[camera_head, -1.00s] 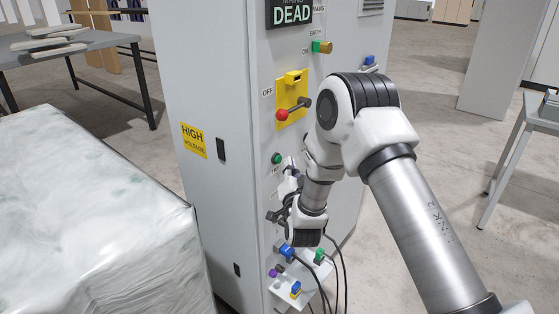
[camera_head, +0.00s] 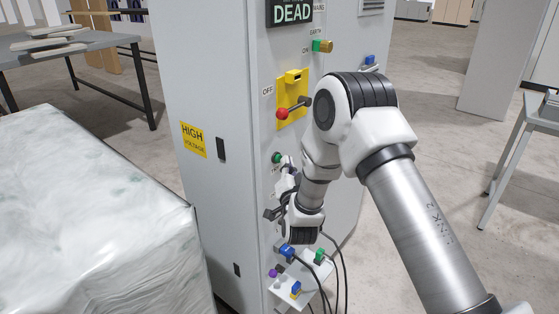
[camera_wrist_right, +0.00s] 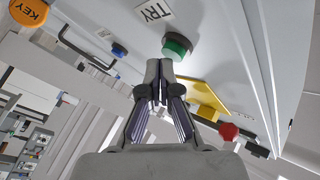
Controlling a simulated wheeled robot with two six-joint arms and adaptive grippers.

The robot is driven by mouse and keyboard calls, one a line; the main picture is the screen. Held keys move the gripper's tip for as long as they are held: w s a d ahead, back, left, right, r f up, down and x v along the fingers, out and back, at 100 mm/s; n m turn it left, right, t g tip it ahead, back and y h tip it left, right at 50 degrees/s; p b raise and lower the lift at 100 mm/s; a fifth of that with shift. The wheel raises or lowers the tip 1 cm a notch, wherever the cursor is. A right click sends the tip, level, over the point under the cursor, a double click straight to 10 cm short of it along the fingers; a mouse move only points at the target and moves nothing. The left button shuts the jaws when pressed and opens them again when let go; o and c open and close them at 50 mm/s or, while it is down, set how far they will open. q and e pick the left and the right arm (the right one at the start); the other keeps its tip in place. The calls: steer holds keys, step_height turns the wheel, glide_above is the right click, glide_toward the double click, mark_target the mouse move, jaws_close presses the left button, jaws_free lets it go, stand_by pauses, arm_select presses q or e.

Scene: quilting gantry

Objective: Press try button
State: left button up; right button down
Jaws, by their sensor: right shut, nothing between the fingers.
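The green try button (camera_head: 277,158) is on the front of the grey cabinet (camera_head: 228,95), below the yellow switch plate. In the right wrist view the green button (camera_wrist_right: 177,46) sits beside a white label reading TRY (camera_wrist_right: 154,11). My right gripper (camera_head: 287,161) is shut and empty, its tips close beside the button. In the wrist view its fingertips (camera_wrist_right: 160,68) reach the button's lower edge; I cannot tell whether they touch. My right arm hides part of the cabinet front. My left gripper is not in view.
A red-knobbed lever (camera_head: 282,114) on a yellow plate (camera_head: 296,86) is above the button. A small shelf with cabled plugs (camera_head: 298,291) is below. A wrapped white block (camera_head: 95,215) stands left. An orange KEY part (camera_wrist_right: 28,12) shows in the wrist view.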

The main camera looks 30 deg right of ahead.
steer(key=shift+w+a, duration=0.2)
steer(key=shift+w, duration=0.15)
stand_by(0.6)
stand_by(0.3)
steer(key=shift+s+d, duration=0.35)
steer(key=shift+s, duration=0.45)
steer(key=s, duration=0.1)
steer(key=s+d, duration=0.1)
steer(key=s, duration=0.1)
steer(key=s+d, duration=0.1)
steer(key=shift+s, duration=0.3)
stand_by(0.4)
